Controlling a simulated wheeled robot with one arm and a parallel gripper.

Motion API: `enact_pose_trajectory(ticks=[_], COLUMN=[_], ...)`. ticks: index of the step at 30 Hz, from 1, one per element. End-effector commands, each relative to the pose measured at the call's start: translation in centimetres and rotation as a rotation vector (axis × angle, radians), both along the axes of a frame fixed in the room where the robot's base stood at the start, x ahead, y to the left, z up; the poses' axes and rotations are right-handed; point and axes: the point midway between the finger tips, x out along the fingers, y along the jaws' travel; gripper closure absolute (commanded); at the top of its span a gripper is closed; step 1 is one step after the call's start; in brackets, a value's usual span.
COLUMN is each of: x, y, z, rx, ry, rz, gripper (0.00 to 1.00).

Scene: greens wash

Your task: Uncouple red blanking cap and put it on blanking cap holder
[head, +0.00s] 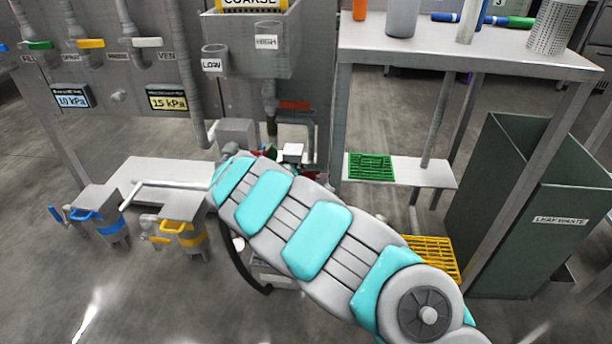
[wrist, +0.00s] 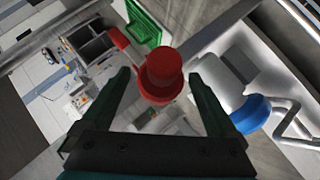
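The red blanking cap (wrist: 162,76) is in the middle of the wrist view, a round stepped cap facing the camera. My gripper (wrist: 159,77) is open, with one dark finger on each side of the cap. Gaps show between the fingers and the cap; I cannot tell whether the cap is coupled to anything. In the head view my arm hides most of the gripper and the cap; small red bits (head: 311,173) show beside the wrist below the sink pipe. I cannot make out the blanking cap holder for certain in either view.
A grey sink unit (head: 251,45) with a red-handled valve (head: 295,105) stands behind the wrist. A low bench (head: 165,172) is at left. A steel table (head: 455,48), a green grid (head: 370,167), a yellow grid (head: 432,258) and a waste bin (head: 540,205) are at right.

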Motion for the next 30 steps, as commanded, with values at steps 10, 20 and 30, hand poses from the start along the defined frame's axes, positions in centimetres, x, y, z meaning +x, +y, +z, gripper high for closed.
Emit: enact_pose_trajectory(ticks=[10, 20, 30], x=[-0.02, -0.05, -0.10], y=[0.03, 0.02, 0.03], z=[-0.02, -0.07, -0.09], rx=[0.000, 0.001, 0.001], ry=[0.000, 0.001, 0.001], rz=[0.000, 0.000, 0.000], gripper=[0.47, 0.84, 1.00])
